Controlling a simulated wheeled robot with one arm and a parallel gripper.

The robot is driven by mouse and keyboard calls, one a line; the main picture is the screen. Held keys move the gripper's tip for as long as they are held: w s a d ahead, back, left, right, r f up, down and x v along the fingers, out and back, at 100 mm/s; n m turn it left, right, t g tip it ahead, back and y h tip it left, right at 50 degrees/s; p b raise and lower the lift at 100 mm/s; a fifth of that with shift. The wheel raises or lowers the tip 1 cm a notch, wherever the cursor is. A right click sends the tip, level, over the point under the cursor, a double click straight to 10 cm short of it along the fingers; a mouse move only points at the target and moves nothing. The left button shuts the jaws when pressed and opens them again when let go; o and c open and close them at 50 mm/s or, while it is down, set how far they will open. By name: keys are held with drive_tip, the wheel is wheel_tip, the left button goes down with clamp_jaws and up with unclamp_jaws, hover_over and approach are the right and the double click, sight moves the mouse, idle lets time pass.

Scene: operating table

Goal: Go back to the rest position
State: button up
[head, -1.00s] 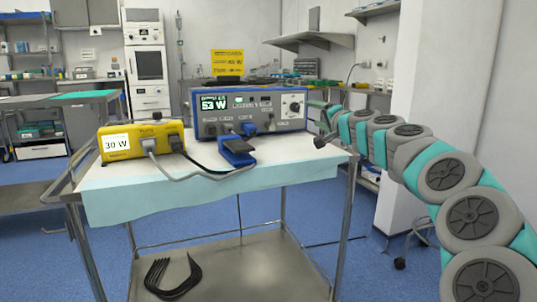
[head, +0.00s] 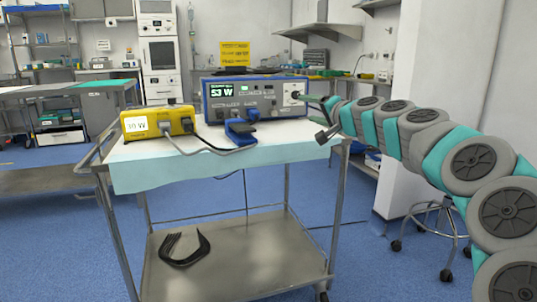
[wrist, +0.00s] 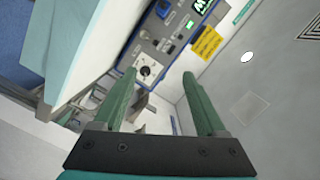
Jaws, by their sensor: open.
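The blue-and-grey generator (head: 224,113) stands on the draped cart top, its display reading about 53 W. Its white-faced dial (head: 296,94) is at the right of its front panel. The dial (wrist: 147,70) shows beyond the fingers; I cannot tell the exact gap.
A yellow unit (head: 158,123) and a blue pedal (head: 240,130) with cables lie on the cart. The cart's lower shelf (head: 235,250) holds a black curved item (head: 183,252). A stool (head: 440,225) and a white wall column (head: 405,175) stand at right.

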drive_tip(key=s+a+f+n+g+p, duration=0.2)
drive_tip(key=s+a+f+n+g, duration=0.3)
drive_tip(key=s, duration=0.6)
drive_tip(key=s+a+f+n+g+p, duration=0.2)
drive_tip(key=s+a+f+g, duration=0.2)
drive_tip(key=s+a+f, duration=0.55)
drive_tip(key=s+d+f+g+h+p, duration=0.1)
drive_tip(key=s+d+f, duration=0.3)
drive_tip(key=s, duration=0.8)
drive_tip(key=s+d+f+g+h+p, duration=0.1)
drive_tip(key=s+d+f+g+h, duration=0.3)
drive_tip(key=s+d, duration=0.4)
drive_tip(key=s+d+f+g+h+p, duration=0.1)
drive_tip(key=s+d+f, duration=0.4)
drive_tip(key=s, duration=1.1)
drive_tip(key=shift+s+d+f+g+h, duration=0.15)
drive_tip(key=shift+d+f+g+h, duration=0.25)
drive_tip(key=shift+g+h, duration=0.55)
drive_tip(key=shift+c, duration=0.4)
